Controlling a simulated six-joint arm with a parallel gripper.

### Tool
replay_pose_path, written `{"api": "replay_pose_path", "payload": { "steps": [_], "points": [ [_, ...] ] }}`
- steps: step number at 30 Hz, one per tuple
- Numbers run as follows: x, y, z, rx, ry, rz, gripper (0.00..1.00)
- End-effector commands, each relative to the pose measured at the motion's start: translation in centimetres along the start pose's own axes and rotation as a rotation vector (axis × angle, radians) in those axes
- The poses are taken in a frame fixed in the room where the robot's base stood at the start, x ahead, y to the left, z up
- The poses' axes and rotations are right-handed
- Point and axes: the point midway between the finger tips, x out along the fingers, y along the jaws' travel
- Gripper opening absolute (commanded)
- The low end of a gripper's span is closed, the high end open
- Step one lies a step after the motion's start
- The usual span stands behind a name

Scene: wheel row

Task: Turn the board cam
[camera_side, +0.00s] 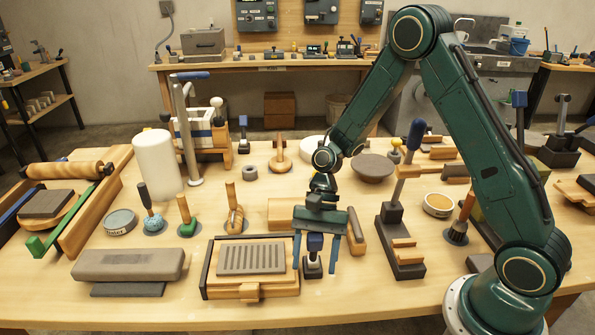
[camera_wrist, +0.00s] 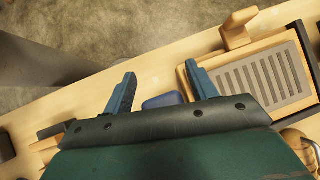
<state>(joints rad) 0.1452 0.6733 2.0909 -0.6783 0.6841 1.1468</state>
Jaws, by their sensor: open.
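My gripper (camera_side: 315,267) points down over the front of the table with its two blue fingers apart. A small lever with a blue top (camera_side: 315,242) on a dark base stands between the fingers in the side view, with gaps on both sides. Its blue top (camera_wrist: 165,101) also shows between the fingers in the wrist view, partly hidden by the gripper body. Left of it lies a wooden board (camera_side: 207,281) with a grey slotted plate (camera_side: 252,258) and a wooden block at its front edge. I cannot tell for certain which part is the board cam.
A grey block (camera_side: 128,264) lies left of the slotted board. A dark stand with a tall blue-topped lever (camera_side: 413,140) rises close on the right. Several small wooden-handled tools stand behind the board. The table's front strip is mostly clear.

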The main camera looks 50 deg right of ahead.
Motion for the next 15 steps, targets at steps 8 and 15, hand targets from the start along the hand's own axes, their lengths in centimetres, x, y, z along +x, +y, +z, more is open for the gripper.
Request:
{"api": "replay_pose_path", "payload": {
  "steps": [8,15],
  "points": [
    [1.3,0.3,0.5,-0.029,0.150,-0.011,0.57],
    [2.2,0.5,0.6,-0.048,0.258,-0.021,0.57]
  ]
}}
